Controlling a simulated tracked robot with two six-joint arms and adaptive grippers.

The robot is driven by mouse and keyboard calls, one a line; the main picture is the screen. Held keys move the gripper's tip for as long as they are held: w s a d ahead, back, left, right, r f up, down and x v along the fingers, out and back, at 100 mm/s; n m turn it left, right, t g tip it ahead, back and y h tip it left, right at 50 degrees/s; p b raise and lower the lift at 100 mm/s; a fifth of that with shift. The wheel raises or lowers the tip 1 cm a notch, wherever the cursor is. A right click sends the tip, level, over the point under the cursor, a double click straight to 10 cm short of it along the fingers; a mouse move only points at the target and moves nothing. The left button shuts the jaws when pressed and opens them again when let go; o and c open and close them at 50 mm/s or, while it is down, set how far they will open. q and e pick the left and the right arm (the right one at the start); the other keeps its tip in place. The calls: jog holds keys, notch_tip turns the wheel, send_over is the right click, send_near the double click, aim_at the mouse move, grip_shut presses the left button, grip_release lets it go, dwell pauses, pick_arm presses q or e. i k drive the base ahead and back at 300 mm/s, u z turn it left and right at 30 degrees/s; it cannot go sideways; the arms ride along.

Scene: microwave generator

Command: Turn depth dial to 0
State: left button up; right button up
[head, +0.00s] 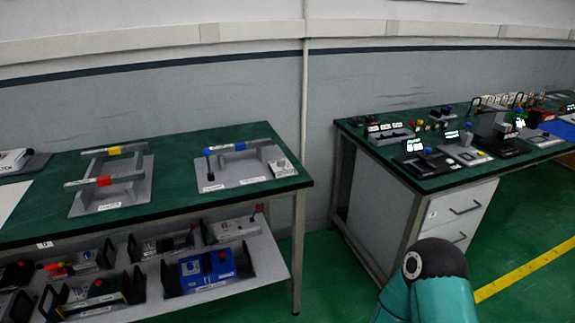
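I cannot make out which part is the depth dial. Small devices with lit displays stand on the green right-hand bench (357,145). One is a black display unit (414,147) near its front left corner, and another display device (453,137) stands to its right. Their knobs and markings are too small to read. A teal arm link of mine with a dark round joint shows at the bottom right, in front of the bench and apart from these devices. Neither of my grippers is in view.
A left-hand green table (172,189) carries grey fixtures with red, yellow and blue parts. Its lower shelf (205,297) holds several devices, including a blue box (207,268). A white drawer cabinet (459,212) is under the right bench. Green floor lies between the tables.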

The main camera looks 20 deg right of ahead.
aim_at(282, 163)
jog(key=z, duration=0.05)
jog(key=k, duration=0.25)
jog(key=u, duration=0.4)
jog(key=i, duration=1.45)
jog(key=z, duration=0.3)
